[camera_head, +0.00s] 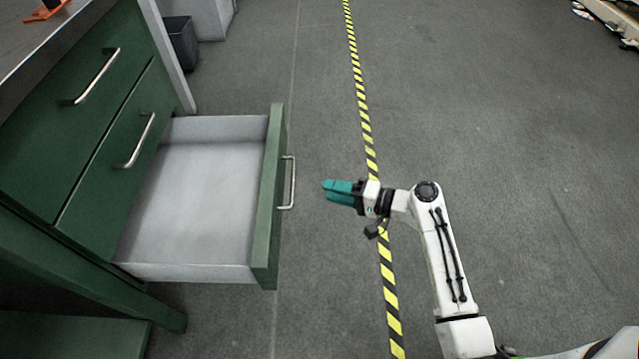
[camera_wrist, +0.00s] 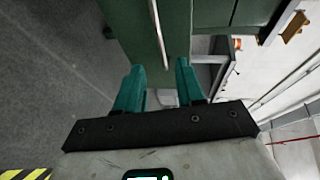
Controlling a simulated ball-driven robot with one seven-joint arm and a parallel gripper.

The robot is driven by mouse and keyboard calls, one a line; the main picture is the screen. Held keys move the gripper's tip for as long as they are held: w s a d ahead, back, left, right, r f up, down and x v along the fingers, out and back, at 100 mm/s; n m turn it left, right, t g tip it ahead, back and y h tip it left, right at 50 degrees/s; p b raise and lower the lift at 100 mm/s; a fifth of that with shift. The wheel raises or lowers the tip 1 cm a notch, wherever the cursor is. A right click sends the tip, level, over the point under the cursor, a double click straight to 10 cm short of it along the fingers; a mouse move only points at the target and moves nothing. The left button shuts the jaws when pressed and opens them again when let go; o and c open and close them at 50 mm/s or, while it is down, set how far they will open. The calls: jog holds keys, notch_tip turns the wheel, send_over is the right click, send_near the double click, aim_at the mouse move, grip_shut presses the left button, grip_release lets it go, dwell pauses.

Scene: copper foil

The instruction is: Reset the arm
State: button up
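My arm is white, with a bend at the elbow, and reaches from the lower right of the head view. My gripper (camera_head: 326,190) has teal fingers and points left toward the open drawer's front, a short gap away from its handle (camera_head: 290,183). In the wrist view my gripper (camera_wrist: 160,72) has its two fingers apart with nothing between them. The handle (camera_wrist: 158,35) shows there beyond the fingertips as an upright bar on the green drawer front (camera_wrist: 178,45). The fingers do not appear to touch it.
The green cabinet (camera_head: 60,120) stands at left; its open drawer (camera_head: 200,190) is empty. Two closed drawers have metal handles. A dark bin (camera_head: 180,42) stands behind. An orange object (camera_head: 45,10) lies on top. Yellow-black floor tape (camera_head: 360,90) runs past my gripper.

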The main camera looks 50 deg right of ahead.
jog(key=shift+s+d+r, duration=0.1)
jog(key=shift+s+d, duration=0.1)
jog(key=shift+s, duration=0.35)
jog(key=s+a+f+n+g, duration=0.6)
jog(key=s+a+n+g, duration=0.2)
jog(key=s+a+g, duration=0.15)
jog(key=s+r+n+g+h+p, duration=0.1)
jog(key=s+r+n+g+h, duration=0.4)
jog(key=s, duration=0.6)
notch_tip(320, 180, up, 31)
jog(key=h+p, duration=0.1)
jog(key=p, duration=3)
jog(key=shift+w+m+t, duration=0.25)
jog(key=shift+m+t, duration=0.15)
jog(key=shift+t, duration=0.05)
